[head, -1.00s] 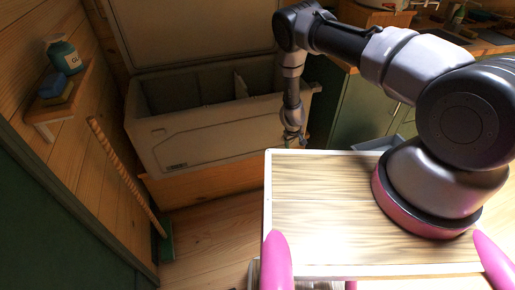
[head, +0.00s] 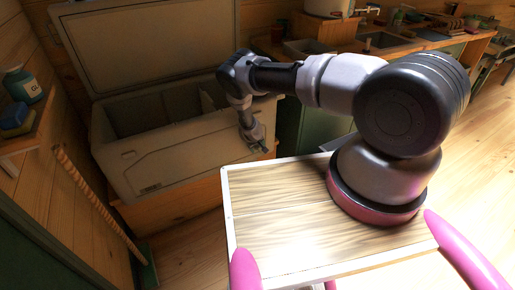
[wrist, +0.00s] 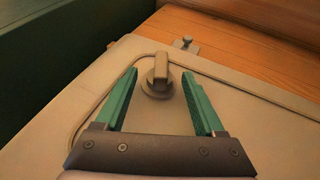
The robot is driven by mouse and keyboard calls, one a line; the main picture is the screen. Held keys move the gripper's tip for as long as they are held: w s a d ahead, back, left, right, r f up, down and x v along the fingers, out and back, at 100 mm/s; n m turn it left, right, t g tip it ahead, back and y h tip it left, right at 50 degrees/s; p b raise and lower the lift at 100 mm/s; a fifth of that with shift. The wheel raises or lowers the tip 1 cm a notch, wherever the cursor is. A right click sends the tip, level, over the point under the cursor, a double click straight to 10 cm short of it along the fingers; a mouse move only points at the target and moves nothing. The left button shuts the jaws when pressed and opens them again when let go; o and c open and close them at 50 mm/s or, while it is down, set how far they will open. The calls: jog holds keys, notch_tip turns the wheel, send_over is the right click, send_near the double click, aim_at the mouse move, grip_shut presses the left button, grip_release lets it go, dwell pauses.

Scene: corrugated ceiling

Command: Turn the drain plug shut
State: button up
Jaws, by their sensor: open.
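The drain plug (wrist: 158,80) is a grey round boss with an upright raised grip bar, on a pale panel of the chest (wrist: 240,110). In the wrist view my gripper (wrist: 160,74) is open. Its two green fingers reach forward with one on each side of the plug, and a gap shows between the plug and each finger. In the head view the pale chest (head: 165,165) stands with its lid (head: 150,45) raised. My gripper (head: 258,143) is at its right end. I cannot make out the plug there.
A small fitting (wrist: 184,43) sticks out at the panel's far edge, beside a wooden plank surface (wrist: 235,40). A wooden-handled broom (head: 100,200) leans left of the chest. A shelf with a bottle (head: 24,85) and a sponge (head: 16,120) is at far left. A green cabinet (head: 305,125) stands right of the chest.

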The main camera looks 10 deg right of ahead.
jog(key=shift+w+f, duration=0.15)
jog(key=shift+f, duration=0.15)
grip_shut()
jog(key=shift+s+d+f+y, duration=0.1)
jog(key=shift+s+d+y, duration=0.15)
jog(key=shift+d, duration=0.2)
jog(key=shift+g+y, duration=0.3)
jog(key=shift+y, duration=0.05)
jog(key=shift+f+m+g+y, duration=0.1)
jog(key=shift+m+g+y, duration=0.35)
jog(key=shift+y, duration=1.15)
jog(key=shift+w, duration=0.1)
